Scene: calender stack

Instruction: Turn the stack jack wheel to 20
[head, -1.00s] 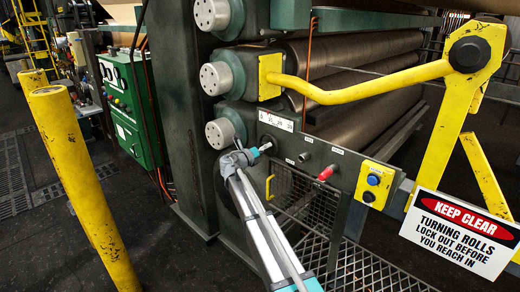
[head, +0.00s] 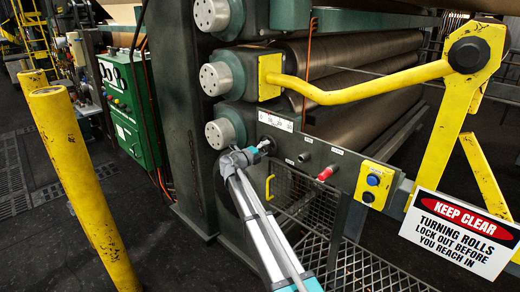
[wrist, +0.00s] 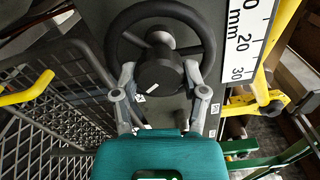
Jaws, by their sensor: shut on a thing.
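The stack jack wheel (wrist: 205,40) is black, with spokes and a round central hub (wrist: 160,72). A small white mark shows low on the hub. A white scale plate (wrist: 244,45) marked in mm, with 20 and 30 readable, stands right of the wheel. My gripper (wrist: 160,76) is shut on the wheel, its two grey fingers on either side of the hub. In the head view my gripper (head: 240,156) is at the machine's front panel, below the small white scale plate (head: 275,121); it and my arm hide most of the wheel there.
A red knob (head: 326,173) and a yellow button box (head: 374,184) sit right of my gripper. A yellow handle (head: 269,187) and mesh guard (head: 300,203) are close below. A yellow post (head: 85,190) stands left, with open floor between.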

